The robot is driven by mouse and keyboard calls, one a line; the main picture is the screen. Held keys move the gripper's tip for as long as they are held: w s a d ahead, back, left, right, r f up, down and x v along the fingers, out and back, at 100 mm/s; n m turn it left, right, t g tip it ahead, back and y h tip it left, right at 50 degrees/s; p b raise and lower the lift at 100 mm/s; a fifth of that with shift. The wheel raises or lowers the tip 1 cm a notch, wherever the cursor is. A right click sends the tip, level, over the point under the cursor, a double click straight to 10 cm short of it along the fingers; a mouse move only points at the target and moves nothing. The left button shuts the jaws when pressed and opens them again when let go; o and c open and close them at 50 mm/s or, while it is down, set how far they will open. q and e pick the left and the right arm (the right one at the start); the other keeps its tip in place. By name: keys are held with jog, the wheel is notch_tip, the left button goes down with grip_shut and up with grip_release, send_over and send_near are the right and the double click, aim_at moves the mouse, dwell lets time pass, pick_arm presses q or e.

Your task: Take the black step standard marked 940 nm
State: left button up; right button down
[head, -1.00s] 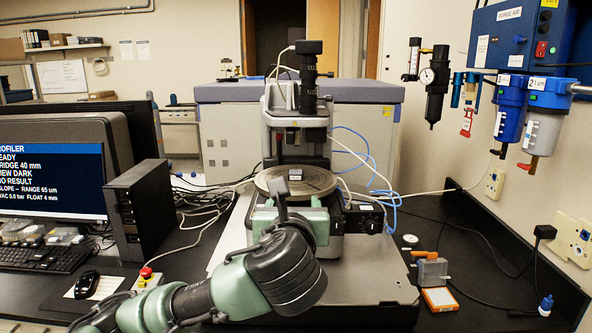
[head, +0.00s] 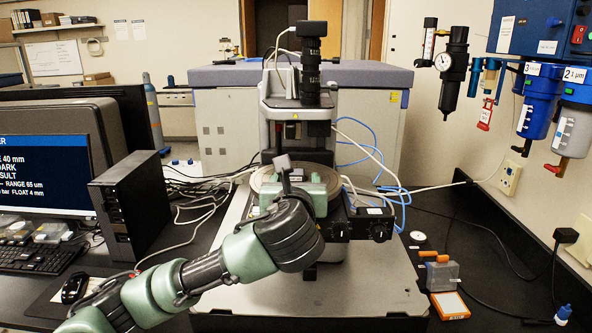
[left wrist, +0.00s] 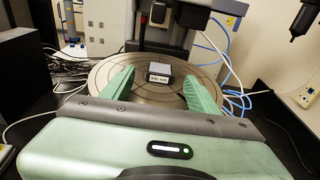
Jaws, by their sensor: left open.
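The label print is small but seems to read 940 nm. It lies on the round grey stage (left wrist: 108,76) of the profiler, near the middle. My left gripper (left wrist: 160,80) is open, with one green finger on each side of the standard and a clear gap to both. In the head view my left gripper (head: 296,184) reaches over the front of the stage and mostly hides the standard. My right gripper is not in view.
The profiler's column and camera (head: 309,75) rise just behind the stage. Blue and white cables run at its right. A grey block with an orange top (head: 439,273) and an orange-white box (head: 450,305) stand at right. A black computer case (head: 130,207) stands at left.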

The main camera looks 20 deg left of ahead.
aim_at(296, 175)
pick_arm(q)
jog(key=x, duration=0.2)
jog(key=shift+w+a+p, duration=0.15)
jog(key=shift+w+p, duration=0.2)
jog(key=shift+w, duration=0.05)
jog(key=shift+w+a, duration=0.1)
jog(key=shift+w, duration=0.2)
grip_shut()
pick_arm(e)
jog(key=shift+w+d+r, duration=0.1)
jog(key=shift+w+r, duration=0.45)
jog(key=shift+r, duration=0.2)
